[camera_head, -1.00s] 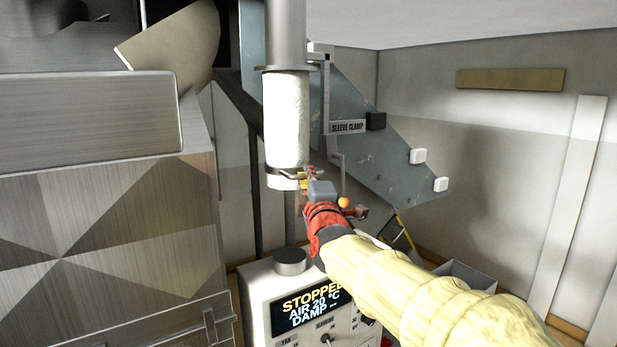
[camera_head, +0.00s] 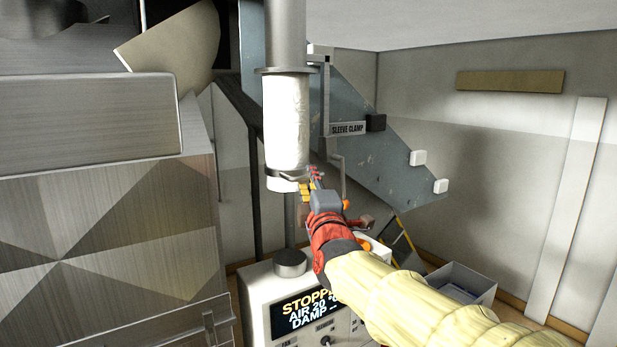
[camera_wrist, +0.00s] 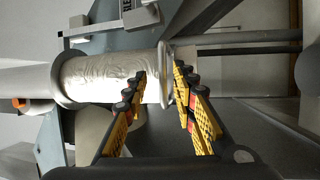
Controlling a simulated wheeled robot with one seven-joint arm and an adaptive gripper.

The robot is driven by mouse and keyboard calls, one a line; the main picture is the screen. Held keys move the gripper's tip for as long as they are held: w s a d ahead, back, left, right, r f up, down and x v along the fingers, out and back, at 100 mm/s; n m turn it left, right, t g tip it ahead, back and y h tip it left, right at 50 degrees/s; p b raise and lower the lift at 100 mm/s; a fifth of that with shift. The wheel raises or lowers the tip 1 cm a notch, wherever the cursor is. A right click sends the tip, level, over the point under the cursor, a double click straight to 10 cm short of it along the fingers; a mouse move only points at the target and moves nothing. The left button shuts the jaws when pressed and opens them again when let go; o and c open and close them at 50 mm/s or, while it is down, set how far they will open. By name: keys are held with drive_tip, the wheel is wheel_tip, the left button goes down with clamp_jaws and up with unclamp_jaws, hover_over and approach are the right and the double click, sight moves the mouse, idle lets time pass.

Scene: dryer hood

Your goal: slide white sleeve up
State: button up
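The white sleeve (camera_head: 287,120) hangs upright around a vertical metal pipe (camera_head: 286,30). A dark flange is at its top and a thin ring (camera_head: 284,174) at its lower end. In the wrist view the sleeve (camera_wrist: 100,78) lies sideways, with its end ring (camera_wrist: 166,72) toward the middle. My gripper (camera_head: 308,182) is at the right of the sleeve's lower end. In the wrist view my gripper (camera_wrist: 162,90) has its yellow-and-black fingers apart, one on each side of the end ring. I see a gap between the fingers and cannot tell whether either touches the ring.
A slanted grey plate labelled SLEEVE CLAMP (camera_head: 348,128) stands right behind the sleeve, with a bent lever (camera_head: 341,165) close to my gripper. A control box reading STOPPED (camera_head: 305,302) is below. A large metal housing (camera_head: 100,220) fills the left. An open bin (camera_head: 465,284) is lower right.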

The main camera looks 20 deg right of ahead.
drive_tip(key=v, duration=0.8)
drive_tip(key=shift+s, duration=0.4)
drive_tip(key=s+a+f+m+g+y, duration=0.1)
drive_tip(key=s+a+f+m+g, duration=0.15)
drive_tip(key=f, duration=0.35)
drive_tip(key=s+a+f+m+g+y+b, duration=0.1)
drive_tip(key=f+m+g, duration=0.15)
drive_tip(key=f, duration=0.45)
drive_tip(key=s+a+f+m+g+y, duration=0.1)
drive_tip(key=a+f+m+g+y, duration=0.15)
drive_tip(key=f, duration=0.35)
drive_tip(key=s+d+f+m+g+h+b, duration=0.1)
drive_tip(key=s+d+f+m+g+b, duration=0.1)
drive_tip(key=s+f+b, duration=0.5)
drive_tip(key=s+d+f+m+g+b, duration=0.2)
drive_tip(key=s+f+b, duration=0.6)
drive_tip(key=f, duration=0.8)
drive_tip(key=s+d+f+m+g+h+b, duration=0.1)
drive_tip(key=s+d+f+m+g+b, duration=0.1)
drive_tip(key=s+f+b, duration=0.5)
wheel_tip(320, 180, down, 5)
drive_tip(key=s+m+g, duration=0.1)
drive_tip(key=s+m, duration=0.1)
drive_tip(key=shift+s+d+m+h, duration=0.35)
drive_tip(key=shift+d, duration=0.05)
